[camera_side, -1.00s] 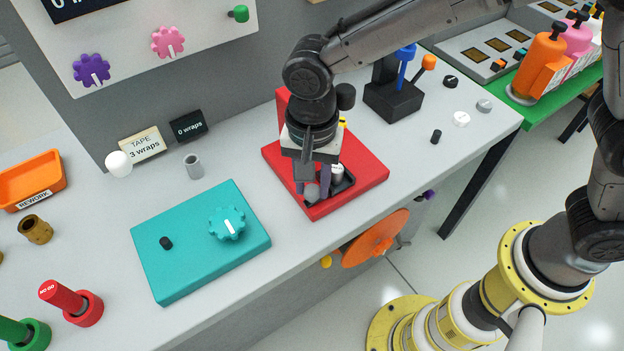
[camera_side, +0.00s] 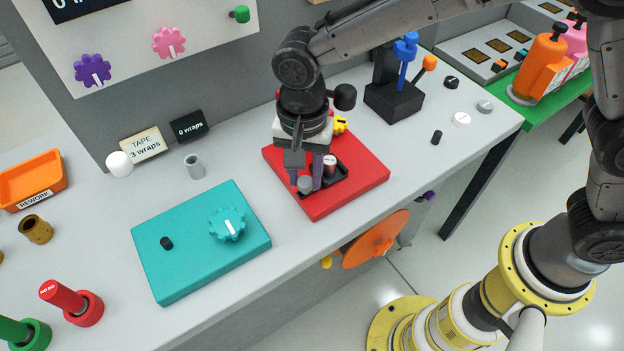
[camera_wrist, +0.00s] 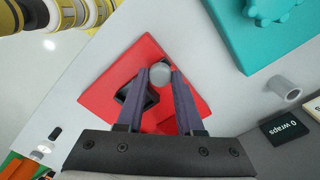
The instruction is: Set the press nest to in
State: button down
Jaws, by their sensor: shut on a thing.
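The press is a red base (camera_side: 360,178) on the grey bench, with a yellow part (camera_side: 341,123) at its back. Its black nest tray (camera_side: 341,181) sits in the red base and holds a small pale cylinder with a reddish top (camera_side: 330,161). A round grey knob (camera_side: 305,184) is at the front left of the tray. My gripper (camera_side: 311,182) points down over the base with its fingers closed on the knob. In the wrist view the knob (camera_wrist: 160,74) sits between the fingertips of my gripper (camera_wrist: 163,80), and the black tray (camera_wrist: 130,98) is partly hidden by a finger.
A teal box with a dial (camera_side: 200,255) stands left of the press, with a grey tube (camera_side: 194,167) behind it. A black lever stand (camera_side: 394,101) is at the back right. Bare bench lies between the teal box and the red base.

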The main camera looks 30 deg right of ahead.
jog(key=w, duration=0.4)
jog(key=shift+w+r, duration=0.1)
jog(key=shift+w, duration=0.25)
jog(key=c, duration=0.5)
grip_release()
jog(key=shift+c, duration=0.2)
jog(key=shift+s, duration=0.1)
notch_tip(320, 180, up, 14)
